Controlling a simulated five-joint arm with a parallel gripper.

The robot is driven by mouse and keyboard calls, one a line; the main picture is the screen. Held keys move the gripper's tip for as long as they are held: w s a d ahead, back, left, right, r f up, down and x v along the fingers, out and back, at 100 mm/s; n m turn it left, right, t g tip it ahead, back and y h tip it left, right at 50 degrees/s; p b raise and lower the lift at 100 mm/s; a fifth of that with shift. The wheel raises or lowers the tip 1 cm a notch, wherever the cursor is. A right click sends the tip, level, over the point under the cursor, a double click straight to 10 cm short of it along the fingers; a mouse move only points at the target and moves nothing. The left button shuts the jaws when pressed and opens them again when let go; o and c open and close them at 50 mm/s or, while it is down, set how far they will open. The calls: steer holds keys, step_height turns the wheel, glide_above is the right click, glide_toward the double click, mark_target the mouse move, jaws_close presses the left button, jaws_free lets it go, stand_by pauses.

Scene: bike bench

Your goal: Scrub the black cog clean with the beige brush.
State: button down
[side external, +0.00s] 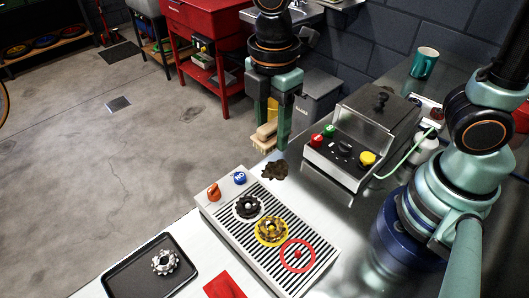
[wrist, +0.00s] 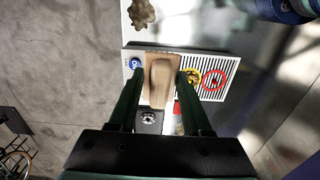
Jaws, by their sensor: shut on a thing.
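The black cog (side external: 248,206) lies in a white ring on the striped rack (side external: 318,232), in the side external view. In the wrist view I cannot make it out; the brush and a finger cover that part of the rack. My gripper (side external: 270,122) is shut on the beige brush (side external: 263,138), which also shows between the fingers in the wrist view (wrist: 159,82). The brush is held in the air with bristles downward, behind the rack and apart from the cog.
A silver cog (side external: 165,262) lies on a black tray (side external: 125,279). A brown lump (side external: 274,170) is behind the rack. A grey machine with knobs (side external: 345,150) stands to the right.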

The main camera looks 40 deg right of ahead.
mark_target(239, 210)
steer(key=shift+s+a+f, duration=0.2)
steer(key=shift+a+f, duration=0.65)
steer(key=shift+f, duration=0.85)
steer(key=shift+s+a+f, duration=0.2)
steer(key=shift+a+f, duration=0.65)
steer(key=shift+f, duration=0.85)
steer(key=shift+s+a+f, duration=0.2)
steer(key=shift+a+f, duration=0.65)
steer(key=shift+f, duration=0.85)
steer(key=shift+a+f, duration=0.2)
steer(key=shift+f, duration=0.05)
steer(key=shift+a, duration=1.8)
steer(key=shift+w+d, duration=0.1)
steer(key=shift+d, duration=1.85)
steer(key=shift+a, duration=2.05)
step_height(239, 210, up, 8)
